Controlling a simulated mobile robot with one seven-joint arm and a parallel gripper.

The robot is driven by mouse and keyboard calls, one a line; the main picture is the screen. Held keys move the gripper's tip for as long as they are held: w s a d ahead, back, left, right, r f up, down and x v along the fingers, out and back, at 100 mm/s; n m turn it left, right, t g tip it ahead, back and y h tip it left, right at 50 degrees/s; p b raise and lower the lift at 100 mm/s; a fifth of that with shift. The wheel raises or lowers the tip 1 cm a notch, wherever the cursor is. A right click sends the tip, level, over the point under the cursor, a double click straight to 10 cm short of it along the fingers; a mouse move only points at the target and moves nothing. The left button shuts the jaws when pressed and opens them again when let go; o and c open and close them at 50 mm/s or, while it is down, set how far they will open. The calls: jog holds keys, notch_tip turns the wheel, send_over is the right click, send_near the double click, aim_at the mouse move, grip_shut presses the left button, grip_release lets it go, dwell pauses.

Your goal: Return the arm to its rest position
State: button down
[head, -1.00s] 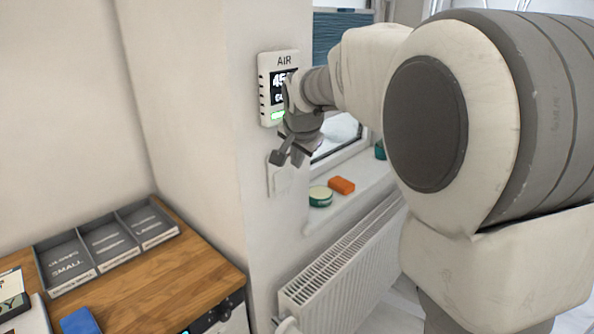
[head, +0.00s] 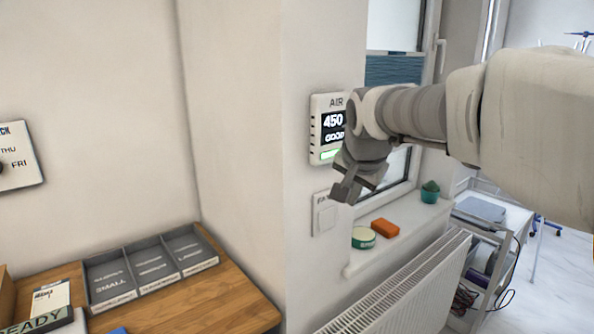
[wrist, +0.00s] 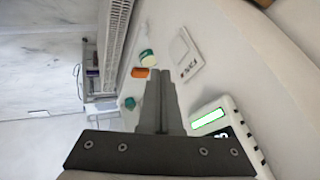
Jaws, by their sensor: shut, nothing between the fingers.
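My gripper (head: 345,190) is at the end of my arm, which reaches in from the right in the head view. It hangs in front of the wall corner, just below the air monitor (head: 328,152), and partly covers that monitor. The monitor reads 450 and GOOD with a green bar. In the wrist view my gripper (wrist: 160,75) has its fingers together with nothing between them. The monitor (wrist: 222,128) shows there at lower right. A white wall switch (head: 322,216) is below the gripper in the head view; I cannot tell whether they touch.
The window sill holds a green-white tin (head: 363,238), an orange block (head: 385,228) and a green pot (head: 430,192). A radiator (head: 405,285) is below. A wooden desk (head: 235,295) with a grey three-part tray (head: 140,290) stands at left. A white trolley (head: 490,250) stands at right.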

jog(key=s+f+n, duration=0.4)
jog(key=s, duration=0.9)
jog(key=s+d+f+n+g, duration=0.1)
jog(key=s+f+n, duration=0.3)
jog(key=s, duration=0.9)
jog(key=shift+s+f, duration=0.15)
jog(key=shift+f, duration=0.15)
